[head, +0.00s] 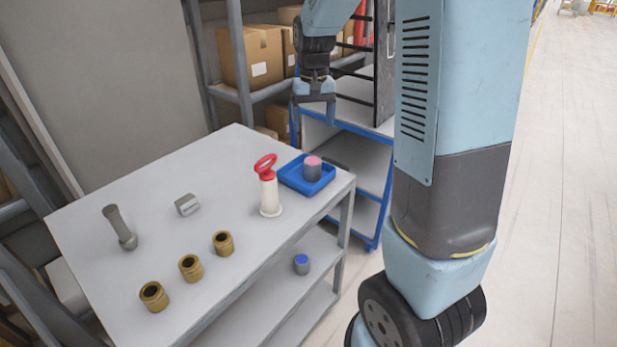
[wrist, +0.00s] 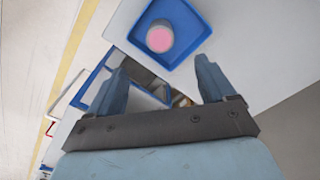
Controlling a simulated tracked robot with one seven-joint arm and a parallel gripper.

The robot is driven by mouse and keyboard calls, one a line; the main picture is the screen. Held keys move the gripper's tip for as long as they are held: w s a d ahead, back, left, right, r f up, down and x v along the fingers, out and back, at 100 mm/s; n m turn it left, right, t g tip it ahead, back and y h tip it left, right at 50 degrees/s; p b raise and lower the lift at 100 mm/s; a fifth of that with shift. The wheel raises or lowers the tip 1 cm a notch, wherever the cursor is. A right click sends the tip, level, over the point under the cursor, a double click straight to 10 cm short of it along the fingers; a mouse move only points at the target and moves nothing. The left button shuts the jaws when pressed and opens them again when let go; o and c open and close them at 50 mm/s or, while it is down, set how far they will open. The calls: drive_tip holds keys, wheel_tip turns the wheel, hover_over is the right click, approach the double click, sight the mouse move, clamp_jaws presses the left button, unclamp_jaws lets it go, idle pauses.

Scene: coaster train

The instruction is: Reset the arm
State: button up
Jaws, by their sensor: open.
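My gripper (head: 317,99) hangs at the top middle of the head view, pointing down, above the far right corner of the table and in front of the blue-framed cart. Its two fingers are apart with nothing between them. In the wrist view, my gripper (wrist: 166,88) also shows its fingers spread and empty. A blue tray (head: 293,183) lies at the table's right corner with a grey, pink-topped cylinder (head: 312,170) standing in it. The wrist view shows the tray (wrist: 205,17) and the cylinder (wrist: 160,37) beyond the fingertips.
The grey table (head: 140,190) holds a white cylinder with red handle (head: 269,191), a grey block (head: 187,205), a grey dumbbell-like part (head: 120,228) and three brass rings (head: 191,268). A blue-topped cylinder (head: 301,264) stands on the lower shelf. Shelves with boxes (head: 250,55) stand behind.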

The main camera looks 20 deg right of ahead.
drive_tip(key=shift+r, duration=0.25)
drive_tip(key=s+r+t, duration=0.2)
drive_tip(key=s+r, duration=0.3)
drive_tip(key=s, duration=0.8)
drive_tip(key=s+r+n+t, duration=0.1)
drive_tip(key=s+r+t, duration=0.2)
drive_tip(key=s, duration=1)
wheel_tip(320, 180, up, 3)
drive_tip(key=shift+a+r+t, duration=0.15)
drive_tip(key=shift+r+t, duration=0.05)
drive_tip(key=shift+t, duration=0.1)
